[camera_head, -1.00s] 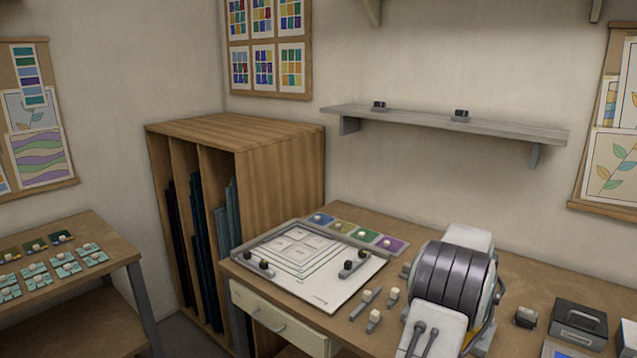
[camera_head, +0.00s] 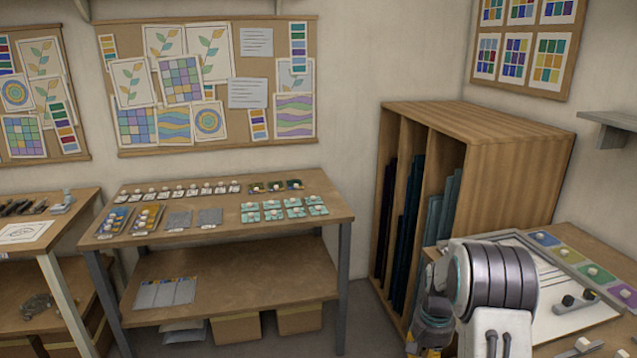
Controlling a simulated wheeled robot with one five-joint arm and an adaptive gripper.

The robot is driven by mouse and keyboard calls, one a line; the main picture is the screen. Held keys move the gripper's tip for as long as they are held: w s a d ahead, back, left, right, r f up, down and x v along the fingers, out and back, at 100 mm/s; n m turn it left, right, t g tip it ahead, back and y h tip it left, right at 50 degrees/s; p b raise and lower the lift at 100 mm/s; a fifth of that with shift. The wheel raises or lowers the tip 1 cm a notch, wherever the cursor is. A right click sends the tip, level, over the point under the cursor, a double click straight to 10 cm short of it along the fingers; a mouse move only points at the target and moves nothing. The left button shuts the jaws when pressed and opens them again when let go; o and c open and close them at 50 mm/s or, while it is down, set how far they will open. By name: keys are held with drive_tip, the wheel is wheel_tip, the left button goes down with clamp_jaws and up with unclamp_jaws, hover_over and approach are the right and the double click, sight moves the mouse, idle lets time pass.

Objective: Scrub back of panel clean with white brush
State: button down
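My arm rises at the lower right, in front of the workbench. What looks like my gripper (camera_head: 430,335) is a dark end beside the arm at the bottom edge, cut off and partly hidden, so its fingers do not show clearly. I cannot make out a white brush. Small teal panels with pale knobs (camera_head: 284,209) lie in rows on the middle table (camera_head: 330,207); I cannot tell which panel is the task's one. Dark, slim tools (camera_head: 22,207) lie on the left table, too small to name.
A wooden rack (camera_head: 515,170) with dark and teal sheets stands between the middle table and the workbench. The workbench holds a white board (camera_head: 570,322) and colored squares (camera_head: 568,255). Boxes (camera_head: 236,328) stand under the middle table. Pinboards hang on the walls.

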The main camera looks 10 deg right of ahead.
drive_tip(key=w+a+f+n, duration=0.1)
drive_tip(key=a+n, duration=0.6)
drive_tip(key=a, duration=0.8)
drive_tip(key=shift+w+a+f+n, duration=0.2)
drive_tip(key=shift+a+f+n, duration=0.2)
drive_tip(key=shift+f, duration=0.45)
drive_tip(key=shift+d, duration=0.15)
